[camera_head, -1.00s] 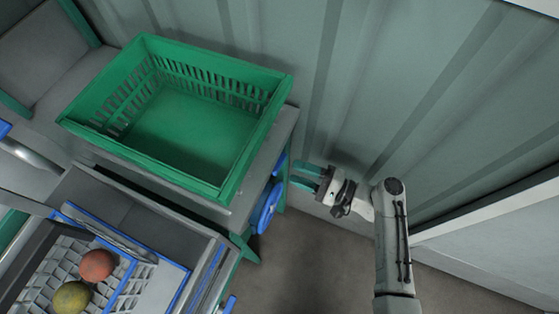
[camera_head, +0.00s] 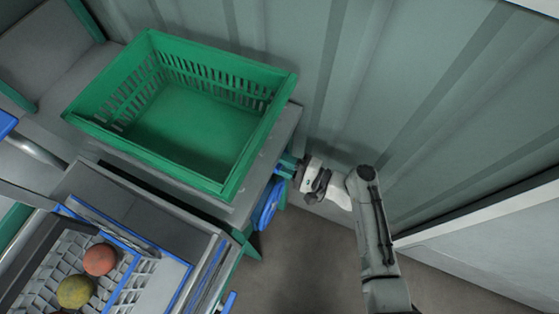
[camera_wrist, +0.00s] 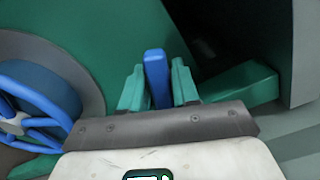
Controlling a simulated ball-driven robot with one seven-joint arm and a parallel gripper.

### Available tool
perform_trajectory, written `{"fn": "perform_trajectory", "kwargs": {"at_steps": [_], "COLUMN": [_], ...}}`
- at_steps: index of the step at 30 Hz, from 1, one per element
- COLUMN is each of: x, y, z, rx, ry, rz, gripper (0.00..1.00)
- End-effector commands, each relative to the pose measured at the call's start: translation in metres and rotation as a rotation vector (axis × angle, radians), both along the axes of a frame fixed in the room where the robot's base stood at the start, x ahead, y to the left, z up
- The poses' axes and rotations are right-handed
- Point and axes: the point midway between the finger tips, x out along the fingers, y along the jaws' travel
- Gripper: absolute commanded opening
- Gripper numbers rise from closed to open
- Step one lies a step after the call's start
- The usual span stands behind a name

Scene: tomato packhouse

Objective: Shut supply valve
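A blue upright lever (camera_wrist: 156,76) stands in the middle of the wrist view, in front of a green panel. In the head view, blue shows at my fingertips beside the table's right end. My gripper (camera_head: 287,168) is there too, reaching in from the right. In the wrist view its two green fingers (camera_wrist: 158,90) lie one on each side of the lever, close against it. The lever's lower end is hidden behind my gripper. A blue spoked handwheel (camera_wrist: 40,100) is at the left of the wrist view, and below my gripper in the head view (camera_head: 267,204).
An empty green crate (camera_head: 245,165) stands on the grey table (camera_head: 272,150), just left of my gripper. A blue-edged conveyor (camera_head: 185,270) with a red and a yellow-green tomato is at the lower left. A ribbed wall is behind. Floor (camera_head: 310,260) is clear below my gripper.

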Motion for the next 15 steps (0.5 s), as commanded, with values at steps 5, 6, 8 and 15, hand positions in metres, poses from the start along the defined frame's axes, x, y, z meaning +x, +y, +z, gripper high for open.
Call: {"fn": "perform_trajectory", "kwargs": {"at_steps": [5,6,8,15], "x": [-0.0002,-0.0002,-0.0002,-0.0007], "y": [-0.0001,-0.0001,-0.0001,0.0002], "z": [-0.0001,-0.0001,-0.0001,-0.0036], "rx": [0.0,0.0,0.0,-0.012], "ry": [0.0,0.0,0.0,-0.034], "rz": [0.0,0.0,0.0,0.001], "gripper": [0.12,0.09,0.03,0.0]}}
